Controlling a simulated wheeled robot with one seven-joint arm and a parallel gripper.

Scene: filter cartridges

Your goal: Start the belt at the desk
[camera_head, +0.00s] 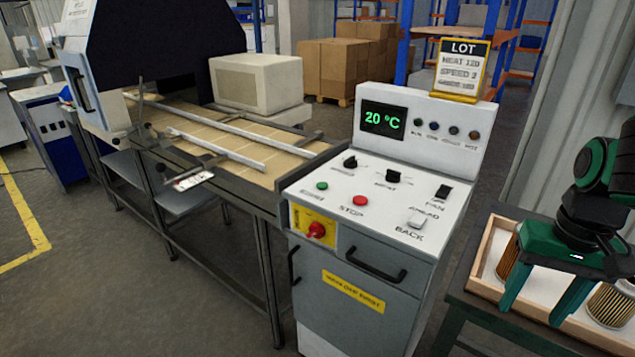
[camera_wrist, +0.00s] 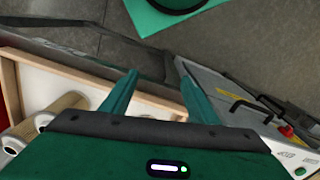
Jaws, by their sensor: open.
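The control desk (camera_head: 378,237) stands in the middle of the head view. Its sloped top holds a green button (camera_head: 321,186), a red button (camera_head: 360,200) marked STOP, two black knobs (camera_head: 393,177), a black FAN switch (camera_head: 443,192) and a pale AHEAD/BACK switch (camera_head: 418,222). A red mushroom button (camera_head: 316,230) sits on a yellow plate on the front. The display (camera_head: 384,118) reads 20 °C; the lamps beside it look dark. The tan belt (camera_head: 245,168) lies left of the desk. My green gripper (camera_head: 533,314) is open and empty, right of the desk, above the cartridge tray.
The wooden tray (camera_head: 486,240) with pleated filter cartridges (camera_head: 612,303) is on a dark table right of the desk. The LOT card (camera_head: 461,68) on the desk reads HEAT 120, SPEED 3; its last line is blurred. Two black handles (camera_head: 377,266) jut from the desk front.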

